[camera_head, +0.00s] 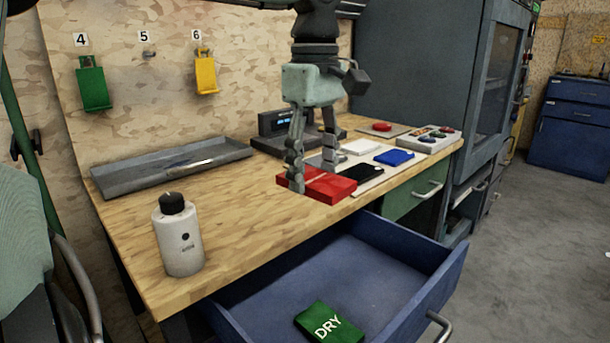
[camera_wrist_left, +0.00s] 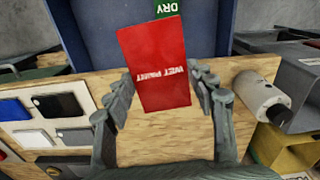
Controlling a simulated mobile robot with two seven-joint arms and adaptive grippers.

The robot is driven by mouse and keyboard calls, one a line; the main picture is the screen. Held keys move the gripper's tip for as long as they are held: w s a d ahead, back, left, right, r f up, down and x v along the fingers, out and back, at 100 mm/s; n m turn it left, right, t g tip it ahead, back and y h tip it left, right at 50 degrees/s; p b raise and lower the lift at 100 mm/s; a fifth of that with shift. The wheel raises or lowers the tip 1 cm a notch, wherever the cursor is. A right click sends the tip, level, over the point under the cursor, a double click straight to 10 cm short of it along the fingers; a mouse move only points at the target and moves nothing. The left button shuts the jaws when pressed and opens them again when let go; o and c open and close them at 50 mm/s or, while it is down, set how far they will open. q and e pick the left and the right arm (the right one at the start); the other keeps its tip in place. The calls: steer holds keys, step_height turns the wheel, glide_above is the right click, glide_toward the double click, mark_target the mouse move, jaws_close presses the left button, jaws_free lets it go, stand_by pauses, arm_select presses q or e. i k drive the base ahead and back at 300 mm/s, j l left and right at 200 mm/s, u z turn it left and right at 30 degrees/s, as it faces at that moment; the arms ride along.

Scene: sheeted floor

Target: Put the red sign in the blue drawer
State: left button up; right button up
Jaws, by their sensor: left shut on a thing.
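The red sign (camera_head: 330,185), with white WET PAINT lettering, is held between the fingers of my left gripper (camera_head: 316,172) near the front edge of the wooden bench. In the left wrist view the red sign (camera_wrist_left: 158,65) lies between both fingertips (camera_wrist_left: 158,88), its far end overlapping the drawer. Whether it touches the bench top is hard to tell. The blue drawer (camera_head: 372,265) is pulled open below the bench front. A green DRY sign (camera_head: 330,322) lies inside it. My right gripper is not in view.
A white bottle (camera_head: 181,238) stands at the bench's front left, beside a grey tray (camera_head: 172,168). A board with white, black and blue cards (camera_head: 395,158) lies right of the gripper, near a button box (camera_head: 428,139). Green and yellow tags (camera_head: 206,73) hang on the wall.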

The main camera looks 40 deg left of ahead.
mark_target(366, 295)
steer(key=k+l, duration=0.25)
steer(key=k, duration=0.2)
steer(key=k+l, duration=0.2)
steer(key=k, duration=0.3)
